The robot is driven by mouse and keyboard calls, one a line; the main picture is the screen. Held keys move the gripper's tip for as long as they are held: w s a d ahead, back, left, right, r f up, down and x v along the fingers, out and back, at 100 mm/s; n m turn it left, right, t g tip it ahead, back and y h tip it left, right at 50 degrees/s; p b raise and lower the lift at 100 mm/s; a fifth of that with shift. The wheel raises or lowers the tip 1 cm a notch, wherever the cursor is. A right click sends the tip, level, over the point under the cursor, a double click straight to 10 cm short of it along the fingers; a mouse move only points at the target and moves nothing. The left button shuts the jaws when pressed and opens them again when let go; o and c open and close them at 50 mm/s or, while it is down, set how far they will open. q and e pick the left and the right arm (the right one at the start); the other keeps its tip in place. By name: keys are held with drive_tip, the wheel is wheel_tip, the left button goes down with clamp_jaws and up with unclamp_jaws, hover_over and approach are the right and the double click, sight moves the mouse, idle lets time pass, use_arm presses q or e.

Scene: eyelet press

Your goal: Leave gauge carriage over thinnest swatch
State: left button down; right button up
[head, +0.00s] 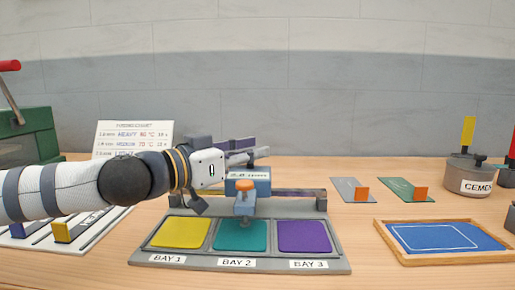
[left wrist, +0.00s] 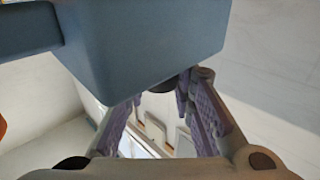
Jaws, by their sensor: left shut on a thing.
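The gauge carriage (head: 247,184) is a blue block with an orange knob and a blue foot, on a dark rail behind the swatch tray (head: 340,262). Its foot hangs over the rear part of the teal swatch (head: 240,237) in BAY 2. A yellow swatch (head: 180,233) lies in BAY 1 and a purple swatch (head: 304,236) in BAY 3. My left gripper (head: 250,155) is at the top of the carriage, shut on it. The blue block fills the upper left wrist view (left wrist: 150,45), partly hiding the fingers. Swatch thicknesses cannot be told. My right gripper is not in view.
A chart (head: 132,133) stands at the back left beside a green machine (head: 36,137). Grey (head: 350,189) and green (head: 405,188) plates with orange tabs lie right of the rail. A wood-framed blue mat (head: 385,232) and a cement pot (head: 467,180) are further right.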

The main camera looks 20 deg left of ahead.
use_arm(q)
drive_tip(key=shift+s+a+r, duration=0.1)
drive_tip(key=shift+s+a, duration=0.05)
drive_tip(key=shift+a, duration=0.15)
drive_tip(key=c, duration=1.4)
unclamp_jaws()
drive_tip(key=v, duration=1.2)
